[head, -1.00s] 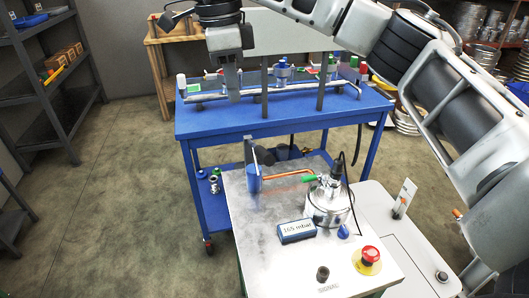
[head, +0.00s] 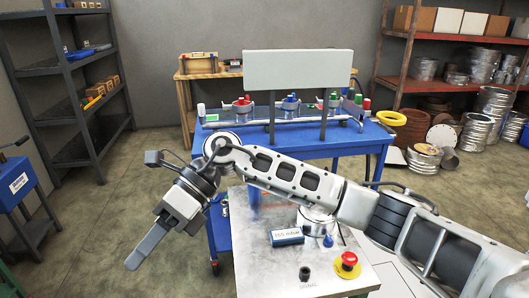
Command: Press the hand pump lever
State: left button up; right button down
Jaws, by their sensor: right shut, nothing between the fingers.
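My right arm crosses the view from the right, over the metal-topped cart (head: 262,275). Its gripper (head: 133,262) is shut and empty, pointing down and left over open floor left of the cart. At the far left edge, a blue box-like unit (head: 22,200) with a white label carries a dark lever-like handle (head: 14,145); I cannot tell for sure that this is the hand pump lever. The gripper is well apart from it. A blue cylinder (head: 253,197) on the cart shows partly behind my arm. My left gripper is not in view.
A blue table (head: 345,140) stands behind. Grey shelves (head: 85,105) stand at left. Floor between the shelves and cart is clear.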

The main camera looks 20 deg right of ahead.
jog(key=s+a+r+m+y, duration=0.1)
jog(key=s+a+m+y, duration=0.1)
jog(key=a+m+y, duration=0.4)
jog(key=w+d+f+m+t+h, duration=0.2)
jog(key=d+f+m+t, duration=0.25)
jog(key=m+t, duration=0.8)
jog(key=w+d+f+m+t+h, duration=0.1)
jog(key=w+d+f+m+t, duration=0.25)
jog(key=d+m+t, duration=0.8)
jog(key=s+d+f+m+g+h, duration=0.2)
jog(key=s+f+m+g+h, duration=0.25)
jog(key=f+m+h, duration=0.55)
jog(key=s+d+f+m+g, duration=0.2)
jog(key=s+f+m, duration=0.1)
jog(key=s+f, duration=0.2)
jog(key=s+d+f+m+g+h, duration=0.1)
jog(key=s+d+f+m+g, duration=0.1)
jog(key=s+f, duration=0.4)
jog(key=shift+s+d+f+m, duration=0.25)
jog(key=shift+d+f+m, duration=0.4)
jog(key=shift+m, duration=0.45)
